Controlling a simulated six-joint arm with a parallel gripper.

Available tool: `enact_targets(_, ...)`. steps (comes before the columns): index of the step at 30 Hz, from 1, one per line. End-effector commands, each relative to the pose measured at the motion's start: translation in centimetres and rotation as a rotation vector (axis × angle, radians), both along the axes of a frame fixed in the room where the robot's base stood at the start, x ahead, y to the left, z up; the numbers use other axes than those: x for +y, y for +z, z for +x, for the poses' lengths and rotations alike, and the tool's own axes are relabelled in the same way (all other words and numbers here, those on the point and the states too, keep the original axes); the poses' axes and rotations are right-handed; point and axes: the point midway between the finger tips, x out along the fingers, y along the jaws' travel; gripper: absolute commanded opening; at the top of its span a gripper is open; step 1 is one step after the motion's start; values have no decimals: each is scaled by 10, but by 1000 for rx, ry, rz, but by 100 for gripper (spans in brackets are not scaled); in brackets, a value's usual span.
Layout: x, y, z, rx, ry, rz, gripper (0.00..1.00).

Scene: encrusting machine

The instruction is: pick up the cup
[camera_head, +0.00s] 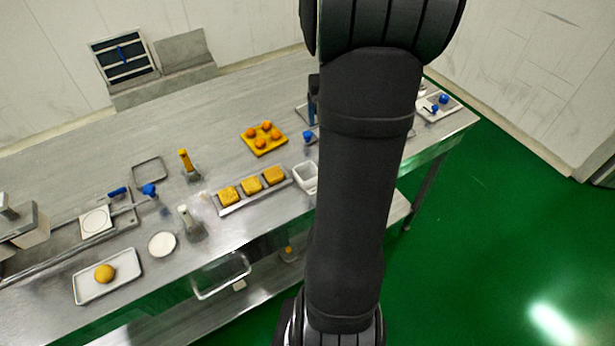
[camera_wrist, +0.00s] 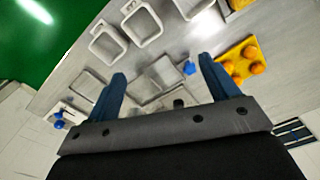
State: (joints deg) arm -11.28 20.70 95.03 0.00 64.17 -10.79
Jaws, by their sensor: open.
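Two white square cup-like containers with handles show at the top of the wrist view, one left (camera_wrist: 106,44) and one beside it (camera_wrist: 143,25); I cannot tell which is the cup. In the head view a white open container (camera_head: 306,178) stands at the table's front, partly behind my arm. My arm hides the gripper in the head view.
A yellow tray with orange balls (camera_head: 264,139) and a tray of yellow blocks (camera_head: 251,187) sit left of my arm. Shallow grey trays (camera_wrist: 150,90) lie beneath the gripper, near a blue knob (camera_wrist: 189,68). The green floor (camera_head: 480,240) lies beyond the table's right edge.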

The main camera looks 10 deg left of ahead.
Motion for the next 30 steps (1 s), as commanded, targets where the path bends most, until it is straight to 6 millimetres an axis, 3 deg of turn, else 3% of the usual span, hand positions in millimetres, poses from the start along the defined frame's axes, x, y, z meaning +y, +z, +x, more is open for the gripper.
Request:
enact_targets(3,32,16,-38,-2,213,0,80)
enact_targets(6,46,22,-59,0,333,-1,80)
enact_targets(11,53,18,-71,5,405,-2,80)
enact_targets(24,51,-72,-71,7,402,-2,80)
enact_targets(30,51,-94,-71,3,401,-1,80)
